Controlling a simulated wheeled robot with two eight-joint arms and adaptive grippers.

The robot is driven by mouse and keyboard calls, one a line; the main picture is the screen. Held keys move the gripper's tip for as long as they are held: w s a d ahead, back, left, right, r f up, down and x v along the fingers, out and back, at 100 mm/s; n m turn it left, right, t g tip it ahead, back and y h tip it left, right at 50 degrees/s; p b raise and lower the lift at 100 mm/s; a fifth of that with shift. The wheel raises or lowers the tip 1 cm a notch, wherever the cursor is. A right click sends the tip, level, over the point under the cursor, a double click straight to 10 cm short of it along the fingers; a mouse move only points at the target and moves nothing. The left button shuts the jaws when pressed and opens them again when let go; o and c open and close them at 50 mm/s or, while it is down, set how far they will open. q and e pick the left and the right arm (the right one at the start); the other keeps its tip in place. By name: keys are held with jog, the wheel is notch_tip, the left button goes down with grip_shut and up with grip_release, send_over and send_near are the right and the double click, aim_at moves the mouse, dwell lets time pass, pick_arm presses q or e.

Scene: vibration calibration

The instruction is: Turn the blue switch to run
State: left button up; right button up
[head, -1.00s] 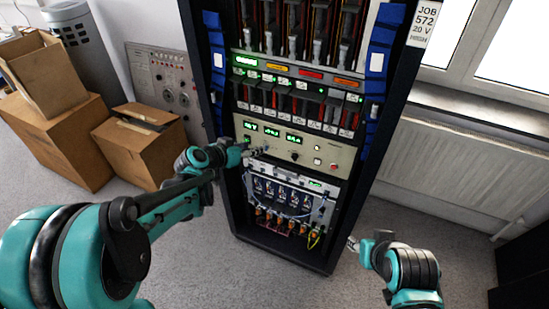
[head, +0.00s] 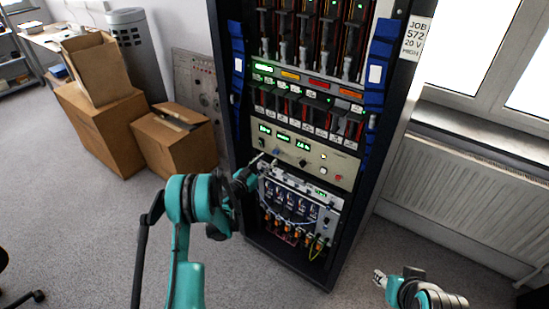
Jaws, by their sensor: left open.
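The beige control panel (head: 322,166) sits in the rack, with green displays, a dark knob (head: 303,162) and a red button (head: 338,177). A small bluish spot, which looks like the blue switch (head: 277,152), shows at the panel's lower left; its setting is too small to read. My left gripper (head: 266,160) is open and empty in front of the panel's lower left edge, just below and left of that spot. I cannot tell whether it touches the panel. My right gripper (head: 379,277) is low at the right, away from the rack, its fingers too small to judge.
The rack (head: 223,90) holds modules above and a wired unit (head: 292,205) with cables below the panel. Cardboard boxes (head: 175,143) stand at the left, a radiator (head: 460,190) at the right.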

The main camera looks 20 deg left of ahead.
aim_at(276, 152)
pick_arm(q)
jog(key=b+x, duration=0.1)
jog(key=x, duration=0.4)
jog(key=shift+c, duration=0.3)
grip_shut()
